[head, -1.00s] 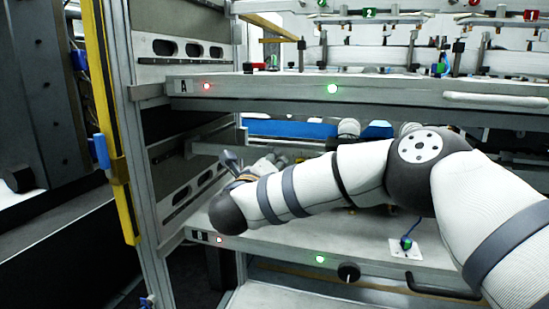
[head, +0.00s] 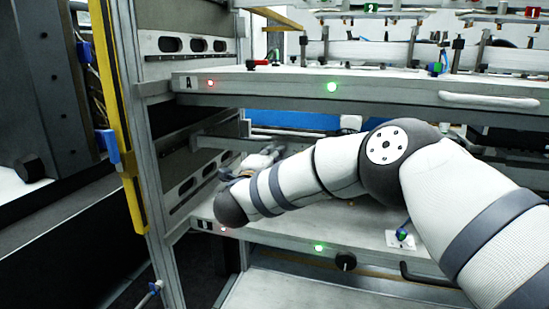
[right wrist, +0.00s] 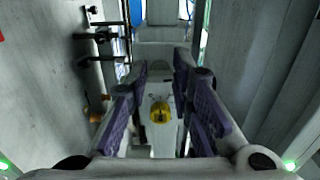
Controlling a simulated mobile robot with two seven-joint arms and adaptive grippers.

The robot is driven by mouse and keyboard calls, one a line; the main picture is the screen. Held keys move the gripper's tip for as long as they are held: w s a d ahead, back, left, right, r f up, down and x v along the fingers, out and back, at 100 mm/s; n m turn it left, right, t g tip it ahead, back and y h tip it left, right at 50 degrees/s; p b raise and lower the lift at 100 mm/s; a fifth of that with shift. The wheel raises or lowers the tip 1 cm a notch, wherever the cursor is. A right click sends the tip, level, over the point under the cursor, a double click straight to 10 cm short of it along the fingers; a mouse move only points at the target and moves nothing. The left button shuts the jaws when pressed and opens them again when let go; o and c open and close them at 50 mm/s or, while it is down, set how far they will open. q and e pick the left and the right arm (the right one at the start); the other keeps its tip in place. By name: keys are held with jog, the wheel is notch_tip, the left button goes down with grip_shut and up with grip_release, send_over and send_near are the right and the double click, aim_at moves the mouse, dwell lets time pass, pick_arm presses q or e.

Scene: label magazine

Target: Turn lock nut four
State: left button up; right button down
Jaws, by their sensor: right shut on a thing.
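My right gripper (head: 264,154) reaches under the upper shelf at the left side of the rack, partly hidden behind my right forearm in the head view. In the right wrist view its purple-padded fingers (right wrist: 163,72) stand on both sides of a pale fitting (right wrist: 158,98) with a small yellow part (right wrist: 161,112). The gripper is shut on a part between the fingers, seemingly a lock nut; its outline is unclear and no number is readable on it. My left gripper is out of view.
The upper shelf (head: 400,93), marked A, lies above my right arm. The lower shelf (head: 290,236) lies beneath it. The rack's yellow-edged upright (head: 120,130) stands left. Walls flank the gripper closely in the wrist view.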

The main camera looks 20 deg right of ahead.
dwell(0.3)
jog(key=c, duration=1.7)
grip_release()
jog(key=v, duration=1.2)
